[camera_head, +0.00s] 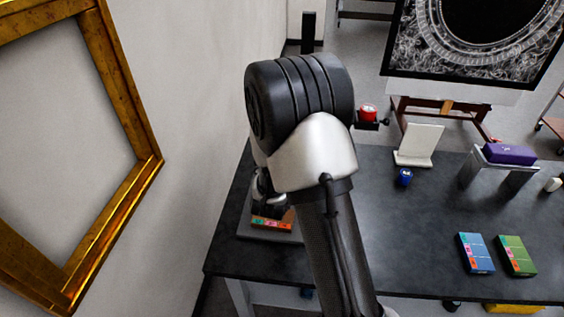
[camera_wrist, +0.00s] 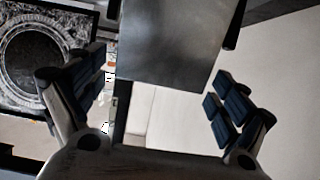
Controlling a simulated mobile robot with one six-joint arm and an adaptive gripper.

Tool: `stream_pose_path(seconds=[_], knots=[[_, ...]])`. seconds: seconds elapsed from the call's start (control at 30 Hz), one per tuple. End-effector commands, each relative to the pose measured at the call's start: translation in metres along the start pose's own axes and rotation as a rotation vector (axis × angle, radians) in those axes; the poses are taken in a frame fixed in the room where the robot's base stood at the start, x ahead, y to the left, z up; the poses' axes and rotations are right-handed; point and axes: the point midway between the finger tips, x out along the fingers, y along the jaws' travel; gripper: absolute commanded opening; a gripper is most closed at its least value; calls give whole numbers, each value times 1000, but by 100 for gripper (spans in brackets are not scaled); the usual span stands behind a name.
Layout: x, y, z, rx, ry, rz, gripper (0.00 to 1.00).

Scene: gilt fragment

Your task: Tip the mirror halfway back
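A pale upright panel on a small base (camera_head: 420,143), which looks like the mirror, stands on the dark table at its far side. It leans slightly and its face looks plain and light. I cannot tell a hinge on it. My gripper (camera_wrist: 158,85) shows in the wrist view with its two dark-padded fingers wide apart and nothing between the pads. In the head view my arm hides most of the gripper, over the table's left end and well to the left of the panel. I cannot make out the panel in the wrist view.
The dark table (camera_head: 385,215) holds a blue object (camera_head: 404,177), a purple box (camera_head: 509,154) on a metal stand, a blue box (camera_head: 475,253), a green box (camera_head: 516,255) and an orange-marked box (camera_head: 272,222). A gilt frame (camera_head: 125,100) hangs on the left wall. The table's middle is clear.

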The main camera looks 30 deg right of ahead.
Motion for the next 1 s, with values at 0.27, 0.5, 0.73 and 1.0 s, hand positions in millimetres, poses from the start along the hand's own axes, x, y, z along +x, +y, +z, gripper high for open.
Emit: stream_pose_path(seconds=[0.27, 0.5, 0.73, 1.0], knots=[[0, 0, 0, 0, 0, 0, 71], [0, 0, 0, 0, 0, 0, 55], [0, 0, -1, 1, -4, 0, 48], [3, 0, -6, 2, -87, 0, 48]])
